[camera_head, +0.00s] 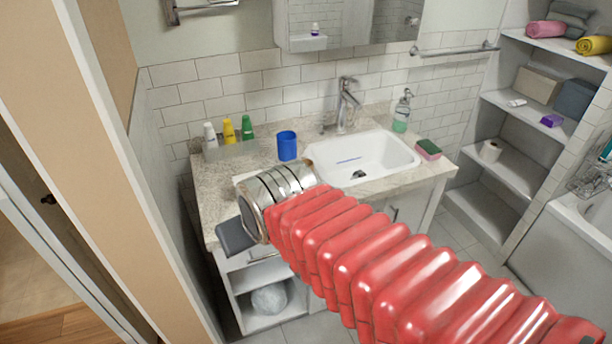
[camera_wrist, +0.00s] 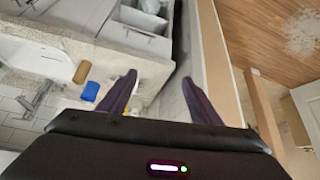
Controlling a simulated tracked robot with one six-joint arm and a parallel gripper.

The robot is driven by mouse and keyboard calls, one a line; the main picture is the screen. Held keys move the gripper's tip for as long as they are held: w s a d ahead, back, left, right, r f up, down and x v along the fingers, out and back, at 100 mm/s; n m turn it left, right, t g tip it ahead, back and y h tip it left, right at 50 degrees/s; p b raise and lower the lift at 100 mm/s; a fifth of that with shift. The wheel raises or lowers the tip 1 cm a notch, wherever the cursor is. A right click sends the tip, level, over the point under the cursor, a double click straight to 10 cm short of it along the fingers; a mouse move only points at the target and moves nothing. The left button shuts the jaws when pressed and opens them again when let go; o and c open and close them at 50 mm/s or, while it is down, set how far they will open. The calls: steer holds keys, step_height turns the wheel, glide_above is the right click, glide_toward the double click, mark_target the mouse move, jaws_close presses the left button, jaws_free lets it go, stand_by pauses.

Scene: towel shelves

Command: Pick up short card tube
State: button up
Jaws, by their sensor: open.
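A small tan-brown rounded piece, which looks like the short card tube (camera_wrist: 82,72), lies on the counter by the sink's edge in the wrist view. It is beside the blue cup. In the head view my arm covers most of that part of the counter. My gripper (camera_wrist: 158,84) is open, with its two dark fingers apart and nothing between them. It points down past the counter's edge, and the tube is to the left of the fingers in the wrist view. In the head view my gripper (camera_head: 235,236) shows as a dark block at the counter's left front corner.
The blue cup (camera_head: 287,146) stands left of the sink (camera_head: 362,158). Several small bottles (camera_head: 229,131) stand at the counter's back left. A soap dispenser (camera_head: 402,112) and sponge (camera_head: 429,149) are to the right. A pale roll (camera_head: 491,151) sits on the wall shelves. A door frame is close at left.

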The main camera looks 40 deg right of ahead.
steer(key=w+d+f+m+t+h, duration=0.25)
steer(key=w+d+f, duration=0.25)
steer(key=w+d, duration=0.75)
steer(key=d+f+m+t+h, duration=0.1)
steer(key=d+f+t, duration=0.1)
steer(key=d, duration=0.5)
steer(key=w+d+f+m+t+h, duration=0.1)
steer(key=d+f+h, duration=0.1)
steer(key=d+f, duration=0.2)
steer(key=d, duration=0.3)
steer(key=shift+w+d+f+t, duration=0.25)
steer(key=shift+d+f+t, duration=0.1)
steer(key=shift+f, duration=0.05)
